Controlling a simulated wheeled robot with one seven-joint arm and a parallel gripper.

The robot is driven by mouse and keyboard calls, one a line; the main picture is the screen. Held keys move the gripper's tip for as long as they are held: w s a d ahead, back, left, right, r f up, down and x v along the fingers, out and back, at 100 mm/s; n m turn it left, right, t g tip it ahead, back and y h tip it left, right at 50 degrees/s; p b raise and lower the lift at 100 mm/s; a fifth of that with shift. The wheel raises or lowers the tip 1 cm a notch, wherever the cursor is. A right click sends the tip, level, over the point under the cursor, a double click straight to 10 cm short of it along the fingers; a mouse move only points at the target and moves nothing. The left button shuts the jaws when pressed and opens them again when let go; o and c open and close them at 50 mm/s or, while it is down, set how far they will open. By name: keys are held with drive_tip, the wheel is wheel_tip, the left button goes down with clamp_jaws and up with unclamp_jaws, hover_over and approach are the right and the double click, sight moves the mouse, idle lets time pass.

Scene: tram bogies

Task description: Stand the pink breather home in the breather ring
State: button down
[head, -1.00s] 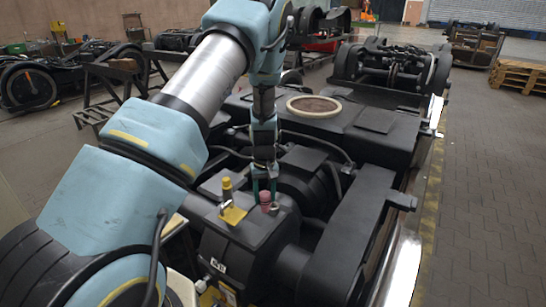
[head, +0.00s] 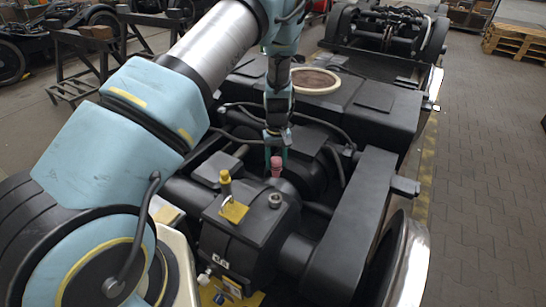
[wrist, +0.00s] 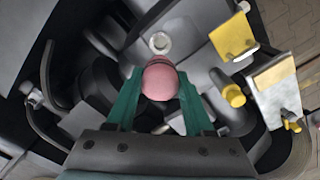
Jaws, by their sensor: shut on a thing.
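The pink breather (head: 276,165) is held between the green fingers of my gripper (head: 276,155). In the wrist view its rounded pink end (wrist: 160,80) shows between the fingertips (wrist: 160,72). My gripper is shut on it and holds it above and behind the breather ring. The breather ring (head: 275,200) is a small grey collar on top of the dark gearbox housing. It also shows in the wrist view (wrist: 159,43), just beyond the breather and apart from it. The ring looks empty. The breather's lower end is hard to make out.
A yellow-capped post (head: 226,184) and a yellow plate (head: 233,212) stand on the housing (head: 245,235) left of the ring. A long black beam (head: 352,215) lies to the right. Hoses (head: 325,127) curve behind my gripper. Open floor (head: 480,190) lies at far right.

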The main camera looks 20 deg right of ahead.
sight(276, 176)
drive_tip(key=shift+s+a+f, duration=0.2)
drive_tip(key=shift+s+a, duration=0.05)
drive_tip(key=shift+f, duration=0.2)
drive_tip(key=shift+w+d+f+b, duration=0.1)
drive_tip(key=shift+d+f+b, duration=0.05)
drive_tip(key=shift+f+b, duration=1.05)
drive_tip(key=shift+d+f+b, duration=0.1)
drive_tip(key=shift+f+b, duration=0.8)
drive_tip(key=shift+f, duration=0.6)
drive_tip(key=shift+w, duration=0.1)
drive_tip(key=shift+f+b, duration=3.3)
drive_tip(key=shift+f, duration=1.15)
drive_tip(key=shift+c, duration=1)
unclamp_jaws()
drive_tip(key=shift+r, duration=0.1)
